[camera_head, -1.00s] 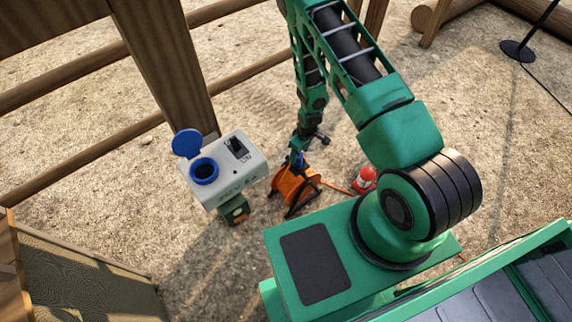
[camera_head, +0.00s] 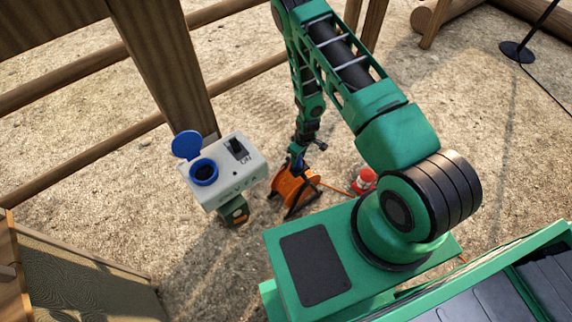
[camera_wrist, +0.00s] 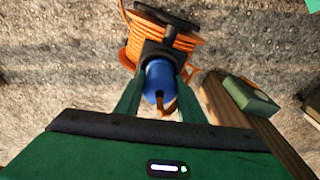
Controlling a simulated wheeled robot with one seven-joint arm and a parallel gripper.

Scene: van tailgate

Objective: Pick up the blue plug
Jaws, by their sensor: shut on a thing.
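The blue plug (camera_wrist: 158,80) shows in the wrist view between the two green fingers of my gripper (camera_wrist: 159,95), which is shut on it. Behind it in the wrist view is the orange cable reel (camera_wrist: 180,42), with orange cable wound on it. In the head view my gripper (camera_head: 297,160) is at the top of the reel (camera_head: 290,188), and the plug there is small and partly hidden by the gripper. I cannot tell whether the plug is clear of the reel.
A white socket box (camera_head: 237,170) with an open blue lid (camera_head: 186,144) and an ON switch stands left of the reel by a wooden post (camera_head: 165,70). A red and white cone (camera_head: 364,182) stands to the right. Sandy ground is open beyond.

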